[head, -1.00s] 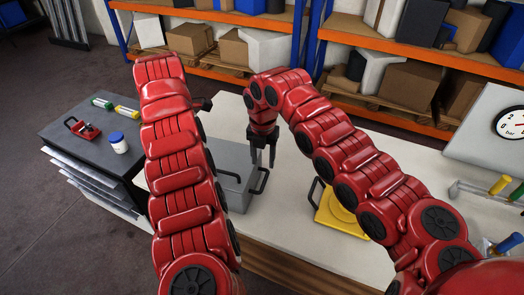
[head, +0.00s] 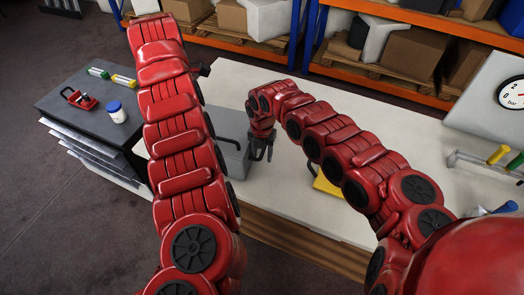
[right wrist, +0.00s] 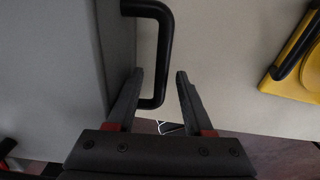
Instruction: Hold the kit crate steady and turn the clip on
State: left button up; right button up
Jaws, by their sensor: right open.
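The kit crate (head: 232,163) is a grey box on the bench, partly hidden behind my left arm. Its right side has a black handle, seen large in the right wrist view (right wrist: 165,45). My right gripper (head: 262,153) is at that handle, pointing down. In the right wrist view its fingers (right wrist: 160,78) are apart, with the handle's lower end between them. I cannot tell if either finger touches it. I cannot make out the clip in either view.
A yellow case (head: 326,187) lies right of the crate; it also shows in the right wrist view (right wrist: 288,75). A dark side table (head: 70,100) at left holds a white jar (head: 115,112). A gauge panel (head: 490,112) stands at right. The bench behind is clear.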

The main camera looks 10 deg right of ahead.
grip_shut()
dwell(1.3)
